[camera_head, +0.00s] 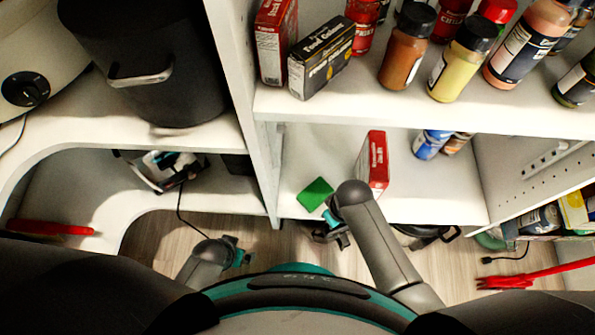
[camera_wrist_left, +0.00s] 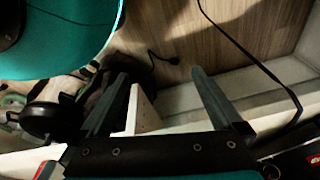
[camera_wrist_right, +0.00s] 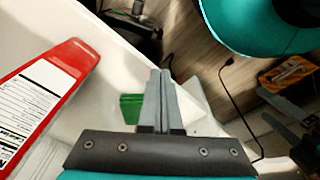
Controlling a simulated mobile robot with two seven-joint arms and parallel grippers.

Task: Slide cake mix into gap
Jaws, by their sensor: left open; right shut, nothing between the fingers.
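A red box (camera_head: 374,161) stands upright on the lower shelf; its print is too small to tell whether it is the cake mix. In the right wrist view the red box (camera_wrist_right: 45,95) shows a white printed panel at the left, apart from the fingers. A green box (camera_head: 315,194) sits at the shelf's front edge; the green box (camera_wrist_right: 131,108) is partly hidden behind my right fingers. My right gripper (camera_wrist_right: 160,76) is shut and empty; in the head view my right gripper (camera_head: 333,226) is near the shelf's front edge. My left gripper (camera_wrist_left: 160,75) is open and empty, low over the floor.
The upper shelf (camera_head: 340,110) holds a red box (camera_head: 275,42), a dark food-coloring box (camera_head: 322,62) and several bottles. A blue can (camera_head: 431,144) stands right of the lower red box. A black pot (camera_head: 150,70) stands at left. A vertical divider (camera_head: 240,90) separates the shelves.

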